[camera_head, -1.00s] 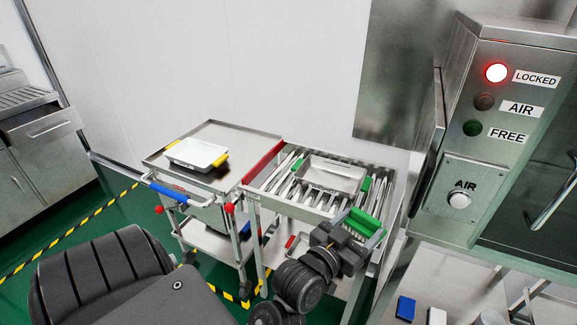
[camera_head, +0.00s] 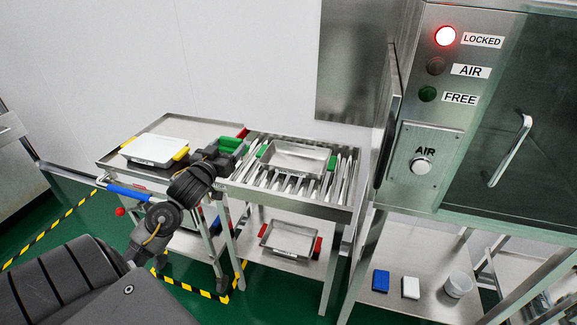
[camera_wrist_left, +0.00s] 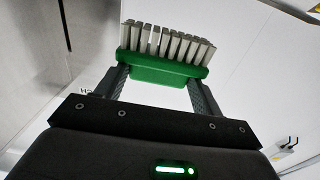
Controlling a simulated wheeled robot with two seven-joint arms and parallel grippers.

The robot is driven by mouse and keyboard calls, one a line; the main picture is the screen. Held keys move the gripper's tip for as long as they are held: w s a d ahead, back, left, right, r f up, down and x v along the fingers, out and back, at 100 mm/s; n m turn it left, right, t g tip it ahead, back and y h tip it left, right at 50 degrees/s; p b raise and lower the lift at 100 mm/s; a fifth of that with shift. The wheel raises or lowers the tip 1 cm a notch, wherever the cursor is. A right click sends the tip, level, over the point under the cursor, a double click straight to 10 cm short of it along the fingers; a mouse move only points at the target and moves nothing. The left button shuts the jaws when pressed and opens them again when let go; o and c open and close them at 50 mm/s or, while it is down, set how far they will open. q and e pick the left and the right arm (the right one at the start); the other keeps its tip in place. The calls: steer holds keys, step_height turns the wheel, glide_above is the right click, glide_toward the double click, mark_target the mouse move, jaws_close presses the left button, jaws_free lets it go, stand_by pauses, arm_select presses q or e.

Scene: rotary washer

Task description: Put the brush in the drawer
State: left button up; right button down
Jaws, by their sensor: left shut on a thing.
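The brush (camera_wrist_left: 160,55) has a green body and pale bristles. In the left wrist view my left gripper (camera_wrist_left: 160,82) is shut on its green body, with the bristles pointing away from the gripper. In the head view the green brush (camera_head: 230,144) shows at the tip of my left gripper (camera_head: 222,153), in front of the place where the cart and the roller table meet. I cannot tell whether it touches anything there. No drawer can be clearly made out; only a sliver of a steel cabinet (camera_head: 12,150) shows at the left edge. My right gripper is not in view.
A steel cart (camera_head: 198,128) carries a white tray (camera_head: 155,150). Beside it, a roller table (camera_head: 335,195) bears a steel tray (camera_head: 298,158), with another tray (camera_head: 289,238) below. The washer (camera_head: 425,165) with its lit red lamp stands at right.

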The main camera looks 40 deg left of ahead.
arm_select(q)
steer(key=shift+a+r, duration=0.15)
steer(key=shift+a, duration=0.1)
glide_above(276, 188)
steer(key=f, duration=0.9)
steer(key=shift+s+a, duration=0.25)
steer(key=shift+s, duration=0.1)
steer(key=shift+w+d+f, duration=0.15)
steer(key=shift+f, duration=0.85)
steer(key=shift+w+d+f, duration=0.1)
steer(key=shift+d+f, duration=0.05)
steer(key=shift+f, duration=0.85)
steer(key=shift+f, duration=0.15)
steer(key=o, duration=1)
